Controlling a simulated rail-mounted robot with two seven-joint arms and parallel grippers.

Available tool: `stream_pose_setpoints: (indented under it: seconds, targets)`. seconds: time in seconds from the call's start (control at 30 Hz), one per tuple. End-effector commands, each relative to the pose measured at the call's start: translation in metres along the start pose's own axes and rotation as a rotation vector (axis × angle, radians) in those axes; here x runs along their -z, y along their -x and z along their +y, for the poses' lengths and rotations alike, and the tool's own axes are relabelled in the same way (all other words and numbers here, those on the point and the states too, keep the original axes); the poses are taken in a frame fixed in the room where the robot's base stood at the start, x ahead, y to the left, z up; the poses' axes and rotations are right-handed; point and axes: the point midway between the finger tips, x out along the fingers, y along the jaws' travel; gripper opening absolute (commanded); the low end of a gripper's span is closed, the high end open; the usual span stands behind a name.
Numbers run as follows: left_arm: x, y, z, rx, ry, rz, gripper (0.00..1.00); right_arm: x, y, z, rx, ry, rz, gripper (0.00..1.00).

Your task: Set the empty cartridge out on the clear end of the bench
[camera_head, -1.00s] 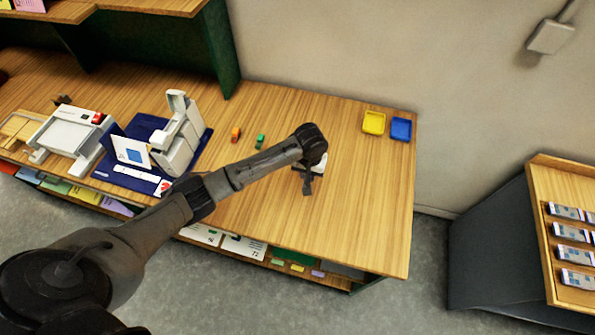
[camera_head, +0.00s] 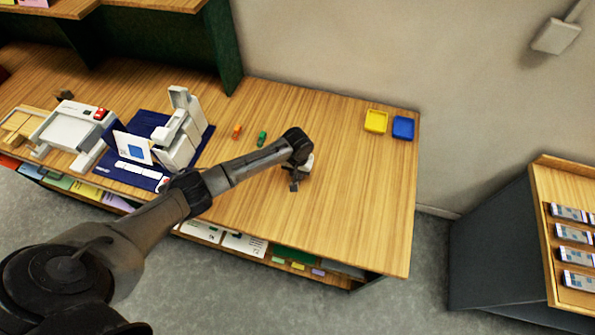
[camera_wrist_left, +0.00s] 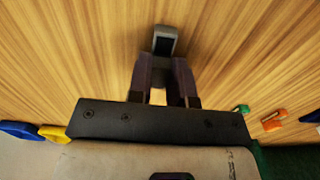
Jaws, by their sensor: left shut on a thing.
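My left gripper (camera_head: 293,184) is over the middle of the wooden bench (camera_head: 365,205), pointing down. In the left wrist view its two dark fingers (camera_wrist_left: 167,85) are shut on a small grey piece with a dark face, which I take to be the cartridge (camera_wrist_left: 164,42). In the head view the arm and hand mostly hide the piece, and I cannot tell whether it touches the bench top. The right end of the bench is bare wood in front of the trays. My right gripper is not in view.
A yellow tray (camera_head: 376,121) and a blue tray (camera_head: 402,128) sit at the back right. An orange piece (camera_head: 237,131) and a green piece (camera_head: 262,138) lie behind the arm. A white device (camera_head: 180,140) stands on a blue mat (camera_head: 115,167) at left, beside a printer-like machine (camera_head: 75,130).

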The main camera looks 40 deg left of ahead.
Motion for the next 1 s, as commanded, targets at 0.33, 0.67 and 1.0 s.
stream_pose_setpoints:
  seconds: [0.33, 0.67, 1.0]
  targets:
    - [0.000, -0.003, 0.001, -0.001, 0.001, 0.000, 0.00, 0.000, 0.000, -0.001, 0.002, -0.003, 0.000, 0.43]
    - [0.000, -0.003, 0.000, 0.000, 0.000, 0.000, 0.45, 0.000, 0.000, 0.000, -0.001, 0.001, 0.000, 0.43]
    - [0.001, 0.011, 0.000, -0.001, 0.001, 0.003, 0.45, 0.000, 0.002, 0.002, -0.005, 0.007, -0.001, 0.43]
